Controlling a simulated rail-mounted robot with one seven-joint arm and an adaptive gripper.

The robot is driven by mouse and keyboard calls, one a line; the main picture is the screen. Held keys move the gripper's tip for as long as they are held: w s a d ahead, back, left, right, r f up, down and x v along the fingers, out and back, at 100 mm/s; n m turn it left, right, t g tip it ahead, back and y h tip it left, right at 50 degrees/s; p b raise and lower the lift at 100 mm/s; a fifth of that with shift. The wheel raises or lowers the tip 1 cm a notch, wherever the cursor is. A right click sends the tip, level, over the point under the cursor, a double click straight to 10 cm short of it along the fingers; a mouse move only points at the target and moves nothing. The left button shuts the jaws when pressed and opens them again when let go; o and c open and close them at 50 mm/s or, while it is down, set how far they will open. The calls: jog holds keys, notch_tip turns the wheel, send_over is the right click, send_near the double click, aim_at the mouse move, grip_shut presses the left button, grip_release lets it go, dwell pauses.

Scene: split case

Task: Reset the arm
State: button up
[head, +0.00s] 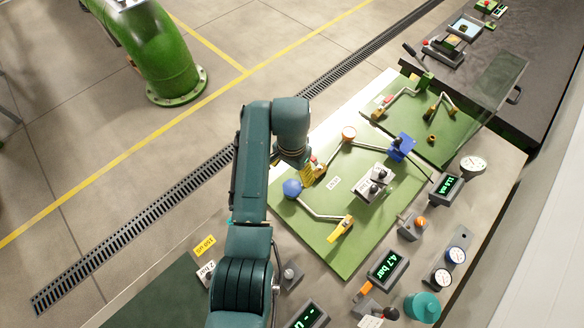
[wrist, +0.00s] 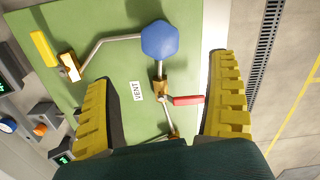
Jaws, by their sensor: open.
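My gripper (wrist: 165,105) is open, its two yellow ribbed fingers set wide apart in the wrist view with nothing between them held. In the head view my gripper (head: 311,174) hangs over the left edge of the green panel (head: 335,258). Below the fingers are a red-handled valve (wrist: 188,100) on a thin pipe and a white VENT label (wrist: 135,90). A blue ball-shaped part (wrist: 160,40) lies ahead of the fingers, and it also shows in the head view (head: 292,188). My arm hides part of the panel's left side.
A yellow-handled valve (head: 341,229) and a blue valve (head: 402,147) sit on the panel. Gauges, a 4.7 bar display (head: 388,270) and a teal knob (head: 423,306) stand along the right. A transparent sheet (head: 500,82) stands at the back. The floor at left is open, with a green pipe (head: 165,62).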

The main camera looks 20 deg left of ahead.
jog(key=shift+r, duration=0.6)
